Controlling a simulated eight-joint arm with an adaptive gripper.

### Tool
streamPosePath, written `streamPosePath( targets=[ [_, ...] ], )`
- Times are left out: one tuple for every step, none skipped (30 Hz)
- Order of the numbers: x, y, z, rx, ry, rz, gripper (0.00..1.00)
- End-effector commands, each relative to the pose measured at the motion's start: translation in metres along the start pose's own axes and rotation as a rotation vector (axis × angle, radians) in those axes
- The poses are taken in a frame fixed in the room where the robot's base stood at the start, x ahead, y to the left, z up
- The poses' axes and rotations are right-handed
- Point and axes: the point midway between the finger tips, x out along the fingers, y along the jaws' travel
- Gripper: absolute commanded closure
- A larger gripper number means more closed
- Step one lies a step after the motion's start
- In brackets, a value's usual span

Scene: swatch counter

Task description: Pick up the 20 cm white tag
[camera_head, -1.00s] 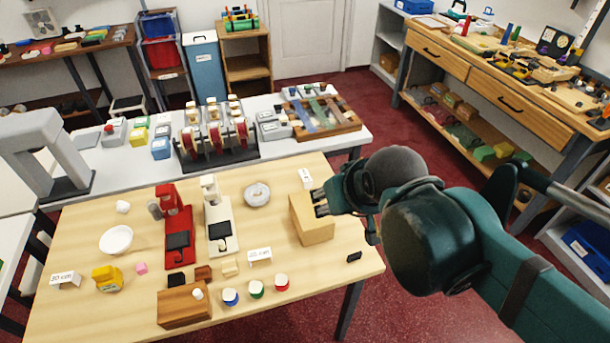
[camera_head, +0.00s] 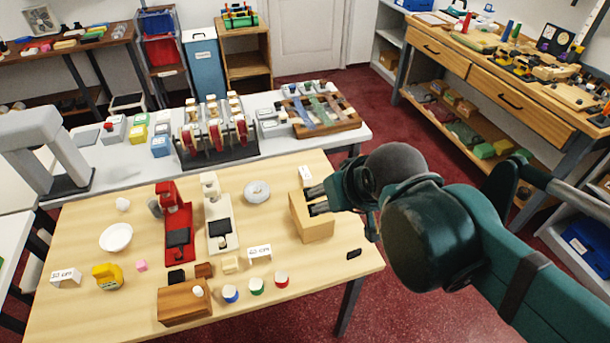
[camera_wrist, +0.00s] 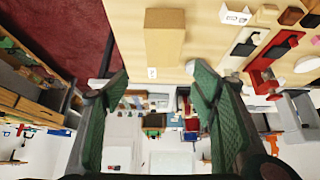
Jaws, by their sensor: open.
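Three small white tags show on the wooden table. One tag (camera_head: 66,277) stands at the front left and another (camera_head: 260,252) stands near the middle; both carry dark print too small to read surely. A third tag (camera_head: 305,174) stands behind the tan box, its print not readable; it also shows in the wrist view (camera_wrist: 152,73), by the box's end. My gripper (camera_head: 313,200) is open and empty, its fingers in front of or above the tan box in the head view. In the wrist view the fingers (camera_wrist: 161,75) are spread wide with nothing between them.
The tan box (camera_head: 313,228) stands beside the third tag, close to my gripper. A white dish (camera_head: 257,192), a cream device (camera_head: 220,225) and a red device (camera_head: 178,235) stand further left. A black piece (camera_head: 354,254) lies near the right edge. Table around the dish is clear.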

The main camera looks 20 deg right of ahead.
Motion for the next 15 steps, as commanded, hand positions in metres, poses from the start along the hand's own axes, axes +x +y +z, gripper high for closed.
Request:
streamPosePath(
  targets=[
    [0.0000, 0.0000, 0.0000, 0.000, 0.000, 0.000, 0.43],
    [0.0000, 0.0000, 0.0000, 0.000, 0.000, 0.000, 0.43],
    [0.0000, 0.0000, 0.0000, 0.000, 0.000, 0.000, 0.43],
    [0.0000, 0.0000, 0.0000, 0.000, 0.000, 0.000, 0.43],
    [0.0000, 0.0000, 0.0000, 0.000, 0.000, 0.000, 0.43],
    [0.0000, 0.0000, 0.0000, 0.000, 0.000, 0.000, 0.43],
    [0.0000, 0.0000, -0.0001, 0.000, 0.000, 0.000, 0.43],
    [0.0000, 0.0000, -0.0003, -0.001, 0.000, 0.000, 0.43],
    [0.0000, 0.0000, -0.0008, -0.003, -0.001, 0.000, 0.43],
    [0.0001, 0.0000, -0.0013, -0.005, -0.002, 0.000, 0.43],
    [0.0001, 0.0001, -0.0020, -0.009, -0.003, 0.000, 0.43],
    [0.0003, 0.0002, -0.0032, -0.014, -0.005, 0.000, 0.43],
    [0.0004, 0.0002, -0.0044, -0.019, -0.007, 0.000, 0.43],
    [0.0006, 0.0003, -0.0060, -0.025, -0.010, 0.000, 0.43],
    [0.0009, 0.0004, -0.0085, -0.035, -0.014, 0.000, 0.43]
  ],
)
